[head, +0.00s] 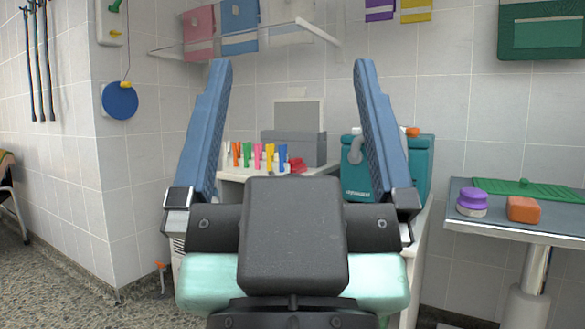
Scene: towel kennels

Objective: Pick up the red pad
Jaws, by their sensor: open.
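A small red item (298,165), which looks like the red pad, lies on a white counter (232,174) against the tiled wall. It is small in the head view and its exact shape is hard to tell. My gripper (292,66) is raised in the foreground, with its two blue fingers wide apart and nothing between them. The red item shows in the gap between the fingers, well beyond them. My gripper's dark body hides part of the counter's front.
Several coloured clip-like items (257,156) stand left of the red item. A grey box (293,147) and a teal machine (418,165) are behind and to the right. A grey table (480,224) at right holds an orange block (523,209) and purple discs (472,197).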

